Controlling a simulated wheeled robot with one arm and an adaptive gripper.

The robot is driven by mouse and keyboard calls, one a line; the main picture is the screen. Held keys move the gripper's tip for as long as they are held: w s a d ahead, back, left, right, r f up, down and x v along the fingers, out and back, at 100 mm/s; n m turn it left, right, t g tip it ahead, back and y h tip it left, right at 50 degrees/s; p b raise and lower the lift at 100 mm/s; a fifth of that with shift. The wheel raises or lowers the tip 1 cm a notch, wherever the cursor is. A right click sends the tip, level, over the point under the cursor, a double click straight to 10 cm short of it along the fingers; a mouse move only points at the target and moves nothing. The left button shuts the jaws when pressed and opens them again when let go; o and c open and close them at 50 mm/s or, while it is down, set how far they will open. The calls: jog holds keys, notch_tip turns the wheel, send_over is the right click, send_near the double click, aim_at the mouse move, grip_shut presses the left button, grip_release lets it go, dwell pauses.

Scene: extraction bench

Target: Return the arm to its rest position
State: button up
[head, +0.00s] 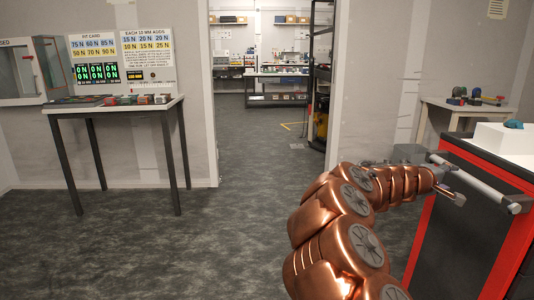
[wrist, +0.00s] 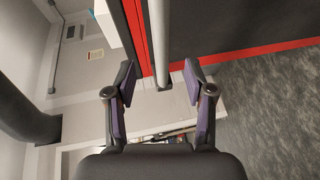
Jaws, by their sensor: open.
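My copper arm (head: 345,225) reaches from the bottom of the head view up and to the right.
The red-edged cabinet (head: 468,225) with a white box (head: 505,142) on top stands right. A table (head: 115,106) with small items stands left. A bench (head: 470,107) stands behind the cabinet. The floor (head: 240,200) towards the doorway is clear.

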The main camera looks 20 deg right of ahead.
jog(key=s+a+r+m+g+y+p, duration=0.1)
jog(key=s+a+r+m+y+p, duration=0.15)
jog(key=a+r+p, duration=0.4)
jog(key=s+a+r+m+g+y+p, duration=0.1)
jog(key=s+a+r+m+p, duration=0.1)
jog(key=s+a+r+p, duration=0.45)
jog(key=s+a+n+y+p, duration=0.1)
jog(key=s+a+y+p, duration=0.3)
jog(key=a, duration=1)
jog(key=s+a+f+n+y+p, duration=0.1)
jog(key=s+a+y+p, duration=0.3)
jog(key=a, duration=1.1)
jog(key=s+a+f+n+y+p, duration=0.1)
jog(key=s+a+y+p, duration=0.3)
jog(key=a, duration=1)
jog(key=n+p, duration=0.1)
jog(key=p, duration=0.2)
jog(key=shift+s+a+n+g+p, duration=0.15)
jog(key=shift+s+n+g+p, duration=0.15)
jog(key=shift+n+p, duration=0.1)
jog(key=shift+f+y, duration=0.15)
jog(key=shift+y, duration=0.1)
jog(key=shift+c, duration=1.2)
jog(key=shift+d, duration=0.2)
